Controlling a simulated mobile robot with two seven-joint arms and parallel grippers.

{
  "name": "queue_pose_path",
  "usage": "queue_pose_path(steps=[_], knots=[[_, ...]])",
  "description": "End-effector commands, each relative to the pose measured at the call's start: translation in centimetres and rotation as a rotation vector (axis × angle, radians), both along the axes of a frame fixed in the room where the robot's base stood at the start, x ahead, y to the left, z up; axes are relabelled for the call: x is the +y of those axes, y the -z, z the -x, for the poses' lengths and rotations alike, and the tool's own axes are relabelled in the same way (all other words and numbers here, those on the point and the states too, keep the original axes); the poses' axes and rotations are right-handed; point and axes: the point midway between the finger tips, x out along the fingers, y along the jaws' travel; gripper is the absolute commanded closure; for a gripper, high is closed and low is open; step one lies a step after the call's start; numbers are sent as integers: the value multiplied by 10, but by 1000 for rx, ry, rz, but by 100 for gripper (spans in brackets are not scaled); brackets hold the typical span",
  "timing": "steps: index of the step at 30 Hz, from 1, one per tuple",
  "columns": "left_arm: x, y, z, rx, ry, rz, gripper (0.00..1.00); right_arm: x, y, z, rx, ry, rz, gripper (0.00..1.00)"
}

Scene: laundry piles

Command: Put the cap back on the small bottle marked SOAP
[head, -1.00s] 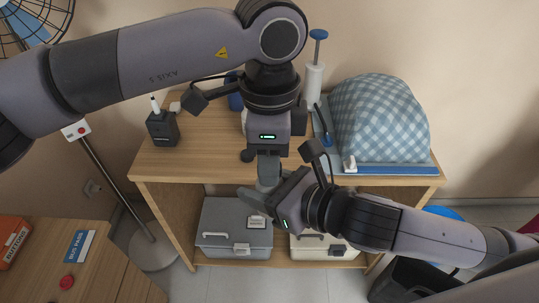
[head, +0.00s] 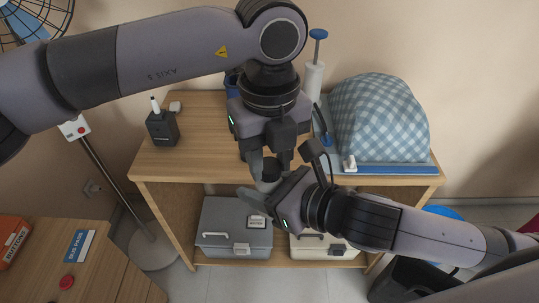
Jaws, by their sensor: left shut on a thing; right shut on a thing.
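My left gripper (head: 268,163) points down over the front of the wooden shelf and is shut on the cap, a small dark piece (head: 271,173) between its fingers. My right gripper (head: 259,190) reaches in from the right just below, shut on the small bottle, which the fingers and hand mostly hide. The two grippers are very close, with the cap at the top of where the bottle is held. I cannot tell whether the cap sits on the bottle or just above it. No SOAP marking is readable.
Behind the grippers is the wooden shelf top (head: 200,165). A black holder (head: 162,128) stands on its left, a white pump bottle (head: 314,80) at the back, and a checked cloth cover (head: 378,115) on its right. Grey (head: 232,220) and cream (head: 310,246) boxes sit below.

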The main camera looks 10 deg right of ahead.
Motion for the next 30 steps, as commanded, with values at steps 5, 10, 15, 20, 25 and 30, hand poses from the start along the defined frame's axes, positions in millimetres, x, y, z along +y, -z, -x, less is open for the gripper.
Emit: queue_pose_path(steps=[5, 10, 15, 20, 25, 30], knots=[[0, 0, 0, 1, -2, -1, 100, 0, 0, -1, -1, 1, 1, 100], [0, 0, 0, 0, -3, -1, 38, 0, 0, 0, 0, 2, 1, 100], [0, 0, 0, 0, -4, -1, 38, 0, 0, 0, -1, 1, 0, 100], [0, -8, 0, -2, -5, 1, 38, 0, 0, 0, -1, 1, 0, 100], [0, -30, -1, -3, -4, 1, 38, 0, 0, 0, -1, 0, -1, 100], [0, -45, 0, 0, -4, 0, 38, 0, 0, 0, -1, 0, -1, 100]])
